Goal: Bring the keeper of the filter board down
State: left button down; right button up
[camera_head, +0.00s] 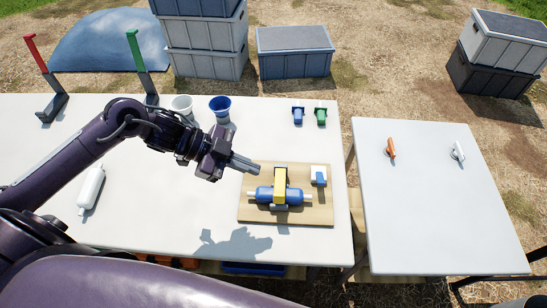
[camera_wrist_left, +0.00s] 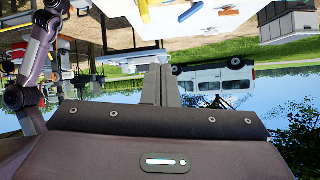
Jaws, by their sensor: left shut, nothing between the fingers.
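The filter board (camera_head: 245,212) is a wooden panel near the right end of the long white table. A blue cylindrical filter (camera_head: 265,194) with pale ends lies across it. The yellow keeper (camera_head: 281,184) is a bar at the filter's middle, reaching toward the board's far edge; I cannot tell whether it touches the filter. A yellow piece (camera_wrist_left: 144,11), likely the keeper, shows at the top of the left wrist view. My left gripper (camera_head: 258,169) is shut and empty, its tips left of the keeper and apparently above the board's far left corner. My right gripper is not in view.
A white-and-blue block (camera_head: 318,176) sits on the board right of the keeper. A second table (camera_head: 430,220) is mostly clear.

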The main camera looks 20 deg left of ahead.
pick_arm(q)
notch_tip(320, 180, up, 5)
jog(key=a+n+g+y+p, duration=0.1)
jog(key=n+y+p, duration=0.1)
jog(key=p, duration=0.3)
jog(key=n+p, duration=0.1)
jog(key=p, duration=0.1)
send_near(284, 195)
jog(key=w+d, duration=0.1)
jog(key=d, duration=0.3)
notch_tip(284, 195, down, 4)
jog(key=shift+d+r, duration=0.1)
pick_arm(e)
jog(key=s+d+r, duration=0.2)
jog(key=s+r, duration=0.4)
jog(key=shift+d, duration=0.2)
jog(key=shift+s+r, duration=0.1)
